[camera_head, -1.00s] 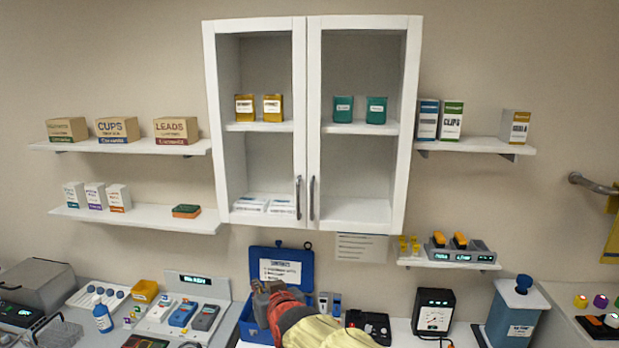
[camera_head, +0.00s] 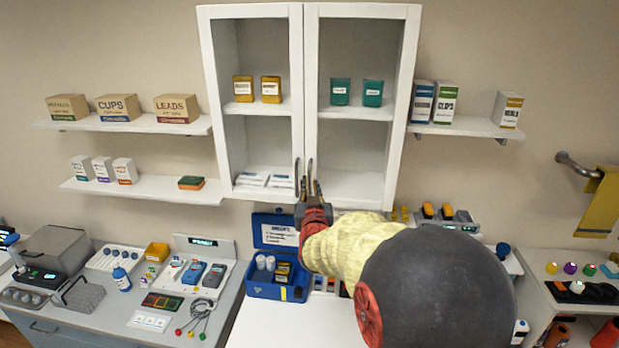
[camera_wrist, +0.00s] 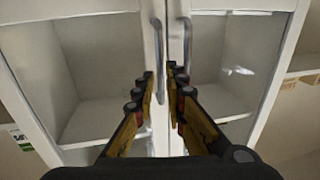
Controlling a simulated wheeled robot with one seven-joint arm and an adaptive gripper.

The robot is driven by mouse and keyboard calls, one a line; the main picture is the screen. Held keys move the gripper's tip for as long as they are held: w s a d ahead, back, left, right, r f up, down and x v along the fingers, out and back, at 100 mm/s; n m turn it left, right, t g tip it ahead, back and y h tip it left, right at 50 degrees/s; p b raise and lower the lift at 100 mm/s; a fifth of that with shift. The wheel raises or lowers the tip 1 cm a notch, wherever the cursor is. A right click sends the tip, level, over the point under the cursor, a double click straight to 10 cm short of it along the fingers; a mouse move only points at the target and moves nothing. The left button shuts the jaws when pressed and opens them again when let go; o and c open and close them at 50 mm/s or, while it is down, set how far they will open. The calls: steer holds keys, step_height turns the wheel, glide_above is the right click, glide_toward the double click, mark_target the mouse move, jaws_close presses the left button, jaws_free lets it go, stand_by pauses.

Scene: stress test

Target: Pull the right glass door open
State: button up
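The right glass door (camera_head: 355,12) of the white wall cabinet stands shut beside the left door (camera_head: 250,12). The right door's grey handle (camera_head: 310,170) is upright near its lower inner edge; it also shows in the wrist view (camera_wrist: 187,40). The left door's handle (camera_head: 296,172) is close beside it. My gripper (camera_head: 311,188) is at the lower ends of the handles. In the wrist view, my gripper's fingers (camera_wrist: 160,75) are apart with a narrow gap.
Cabinet shelves hold yellow boxes (camera_head: 271,90) and green boxes (camera_head: 373,93). Wall shelves flank the cabinet on the left (camera_head: 130,124) and right (camera_head: 470,127). A blue open case (camera_head: 262,290) and devices stand on the counter below. The space before the right door's upper part looks clear.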

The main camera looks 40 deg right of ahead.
mark_target(310, 181)
steer(key=shift+p+x, duration=0.4)
steer(key=shift+x, duration=1.5)
jaws_close()
steer(key=shift+s, duration=0.1)
